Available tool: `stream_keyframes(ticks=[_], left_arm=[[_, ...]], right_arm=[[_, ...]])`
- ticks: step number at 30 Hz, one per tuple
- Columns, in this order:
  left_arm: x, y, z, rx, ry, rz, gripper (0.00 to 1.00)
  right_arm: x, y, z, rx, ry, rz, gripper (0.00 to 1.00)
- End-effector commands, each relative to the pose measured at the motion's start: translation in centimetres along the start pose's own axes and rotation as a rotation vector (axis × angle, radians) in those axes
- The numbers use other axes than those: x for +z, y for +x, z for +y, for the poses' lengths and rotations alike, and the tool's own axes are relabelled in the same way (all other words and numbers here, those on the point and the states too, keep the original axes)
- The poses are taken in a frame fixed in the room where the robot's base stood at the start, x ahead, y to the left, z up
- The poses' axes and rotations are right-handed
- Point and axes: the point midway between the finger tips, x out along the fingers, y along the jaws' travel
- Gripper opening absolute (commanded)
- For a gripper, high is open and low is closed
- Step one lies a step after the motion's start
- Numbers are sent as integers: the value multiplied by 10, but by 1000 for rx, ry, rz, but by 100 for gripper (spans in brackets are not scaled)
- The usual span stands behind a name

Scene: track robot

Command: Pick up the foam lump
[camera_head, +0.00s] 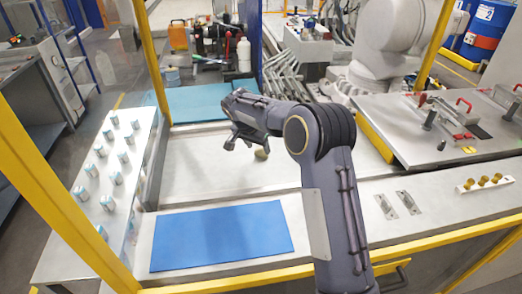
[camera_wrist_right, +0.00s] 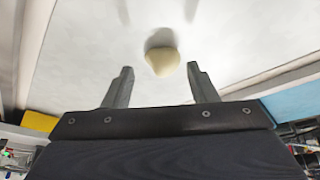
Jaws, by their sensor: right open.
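The foam lump (camera_wrist_right: 163,61) is small, rounded and pale yellow. It lies on the light grey work surface, and in the head view (camera_head: 262,154) it shows just below my right gripper. My right gripper (camera_head: 237,140) is open and empty, held above the surface. In the right wrist view its two fingers (camera_wrist_right: 160,77) stand apart, with the lump between and slightly beyond the fingertips. No contact with the lump shows. My left gripper is in neither view.
A blue mat (camera_head: 220,237) lies at the front of the bench and a teal mat (camera_head: 197,103) at the back. A white panel with several small cylinders (camera_head: 113,165) stands left. A metal fixture plate (camera_head: 455,130) is at right. Yellow frame posts (camera_head: 152,60) border the bench.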

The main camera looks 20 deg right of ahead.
Motion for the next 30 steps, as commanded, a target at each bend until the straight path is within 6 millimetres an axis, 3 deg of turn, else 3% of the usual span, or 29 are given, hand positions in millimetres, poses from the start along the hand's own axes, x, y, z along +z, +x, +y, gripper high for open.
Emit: stream_keyframes(ticks=[7, 15, 23, 30], left_arm=[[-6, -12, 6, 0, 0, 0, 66], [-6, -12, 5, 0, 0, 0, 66], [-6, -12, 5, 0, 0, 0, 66], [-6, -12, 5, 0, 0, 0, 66]], right_arm=[[1, 34, -1, 4, -1, -3, 53], [1, 38, -1, 1, 0, -1, 53], [1, 38, -1, 1, 0, -1, 20], [1, 38, -1, 1, 0, -1, 20]])
